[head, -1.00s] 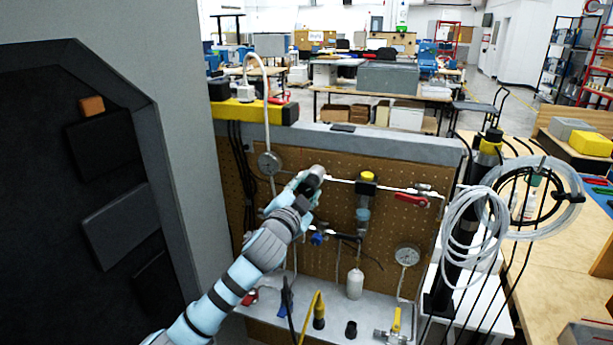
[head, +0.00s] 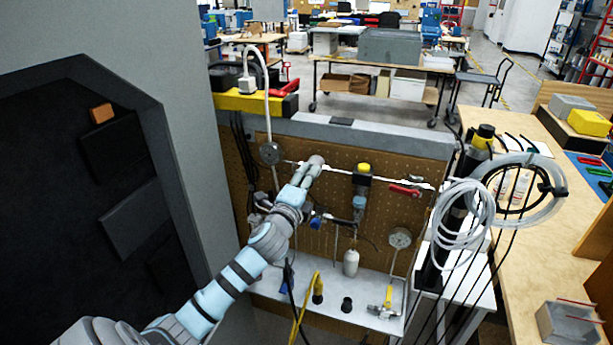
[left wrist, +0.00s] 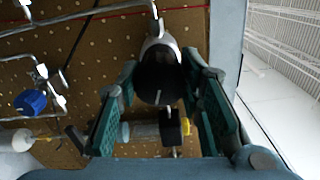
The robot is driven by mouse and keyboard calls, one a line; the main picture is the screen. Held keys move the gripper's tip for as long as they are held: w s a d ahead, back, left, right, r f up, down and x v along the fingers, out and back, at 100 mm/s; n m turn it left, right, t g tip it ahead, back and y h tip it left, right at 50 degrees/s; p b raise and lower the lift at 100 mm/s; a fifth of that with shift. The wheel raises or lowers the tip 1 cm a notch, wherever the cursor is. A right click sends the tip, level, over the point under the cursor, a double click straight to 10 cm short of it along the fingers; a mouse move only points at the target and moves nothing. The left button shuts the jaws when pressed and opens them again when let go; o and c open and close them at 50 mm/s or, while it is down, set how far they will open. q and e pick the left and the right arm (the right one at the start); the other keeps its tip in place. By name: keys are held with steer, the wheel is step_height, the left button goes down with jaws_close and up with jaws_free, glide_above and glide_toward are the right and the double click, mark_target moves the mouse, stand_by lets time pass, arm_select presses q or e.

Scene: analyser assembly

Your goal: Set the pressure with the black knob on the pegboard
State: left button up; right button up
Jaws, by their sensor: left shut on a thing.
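The brown pegboard (head: 400,217) with pipes and gauges stands in front of me. My left gripper (head: 312,167) is at its upper middle, left of a yellow-capped regulator (head: 363,180). The gripper and arm hide the black knob in the head view. In the left wrist view the black knob (left wrist: 158,80), with a white mark on its face, sits between the teal fingers of my left gripper (left wrist: 160,72). The gripper is shut on it, and a grey metal body (left wrist: 160,46) shows behind it. A round gauge (head: 271,153) is left of the gripper. My right gripper is out of view.
A red-handled valve (head: 405,190) and a second gauge (head: 400,238) are right on the board. A blue-handled valve (head: 316,222) is below the gripper. Coiled clear tubing (head: 470,215) and a black post stand at the right. A grey cabinet wall (head: 195,130) is close on the left.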

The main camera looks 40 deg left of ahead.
arm_select(q)
steer(key=m, duration=0.4)
steer(key=shift+r+m, duration=0.15)
steer(key=shift+m, duration=0.15)
steer(key=m, duration=0.4)
steer(key=shift+m, duration=0.3)
steer(key=m, duration=0.4)
steer(key=shift+r, duration=0.1)
steer(key=m, duration=0.5)
steer(key=shift+w, duration=0.1)
steer(key=shift+m, duration=0.3)
steer(key=o, duration=1.1)
steer(key=shift+o, duration=0.3)
steer(key=shift+a, duration=0.1)
steer(key=shift+f, duration=0.2)
